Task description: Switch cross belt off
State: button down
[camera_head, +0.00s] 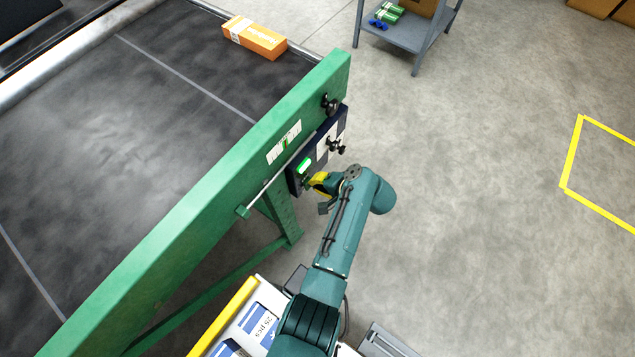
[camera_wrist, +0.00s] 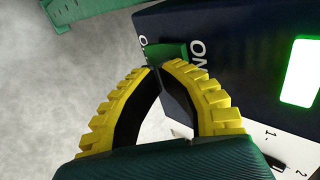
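A dark blue control box (camera_head: 296,181) is mounted on the outer side of the green conveyor frame. In the wrist view the box (camera_wrist: 225,25) carries a green switch (camera_wrist: 170,52) between white letters that read O and, upside down, ON. A lit green lamp (camera_wrist: 300,72) glows beside it and also shows in the head view (camera_head: 303,165). My gripper (camera_wrist: 158,68) has its yellow fingers closed, with the tips together in front of the switch's lower edge. I cannot tell whether they touch it. In the head view my gripper (camera_head: 314,180) is at the box's near end.
Black knobs (camera_head: 336,146) stick out from the box's panel, and another knob (camera_head: 330,104) from the frame. A metal rod (camera_head: 268,187) runs along the frame. An orange carton (camera_head: 254,37) lies on the dark belt (camera_head: 120,130).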

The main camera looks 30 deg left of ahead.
jog(key=d+f+p+v, duration=0.1)
jog(key=p+v, duration=0.5)
jog(key=v, duration=0.7)
jog(key=shift+s+d+p, duration=0.2)
jog(key=shift+d+p, duration=0.05)
jog(key=shift+p, duration=0.05)
jog(key=c, duration=1.8)
grip_release()
jog(key=shift+f, duration=0.15)
